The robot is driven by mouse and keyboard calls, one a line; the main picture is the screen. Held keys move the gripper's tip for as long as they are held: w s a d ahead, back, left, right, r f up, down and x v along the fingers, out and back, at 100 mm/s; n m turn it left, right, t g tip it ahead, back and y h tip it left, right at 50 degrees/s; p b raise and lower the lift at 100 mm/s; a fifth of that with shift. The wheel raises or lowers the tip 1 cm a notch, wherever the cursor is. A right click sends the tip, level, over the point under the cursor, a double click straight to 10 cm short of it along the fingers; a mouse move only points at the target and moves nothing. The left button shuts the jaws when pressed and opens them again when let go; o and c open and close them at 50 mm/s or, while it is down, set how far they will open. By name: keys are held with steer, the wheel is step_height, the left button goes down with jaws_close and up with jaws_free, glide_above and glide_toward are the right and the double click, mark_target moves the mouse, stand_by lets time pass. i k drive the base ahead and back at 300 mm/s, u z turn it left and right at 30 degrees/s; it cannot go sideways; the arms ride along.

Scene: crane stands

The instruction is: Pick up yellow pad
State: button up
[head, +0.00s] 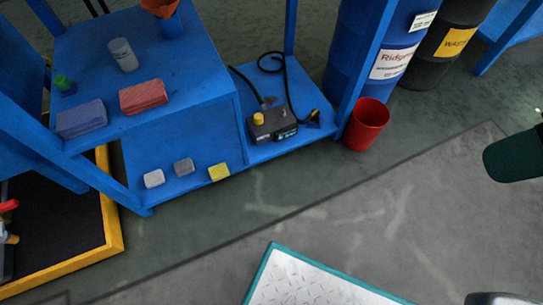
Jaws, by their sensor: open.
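The yellow pad (219,172) is a small square block. It lies on the lower blue shelf (140,185) of the blue stand, close to the shelf's front edge. A dark grey pad (183,167) and a light grey pad (153,179) lie to its left on the same shelf, apart from it. Nothing covers the yellow pad in the head view. My gripper's fingers do not show; only dark parts, probably of my arm, show at the right edge, well away from the pad.
The upper shelf (205,70) overhangs behind the pads, bearing a red block (143,96) and a blue-grey block (81,118). A black control box (271,124) with cables sits right of the pads. A red bin (366,125) stands on the floor.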

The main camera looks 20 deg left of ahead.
mark_target(219, 171)
steer(key=z, duration=0.8)
steer(key=k, duration=1.05)
steer(key=u, duration=1.35)
steer(key=i, duration=0.5)
steer(key=z, duration=0.05)
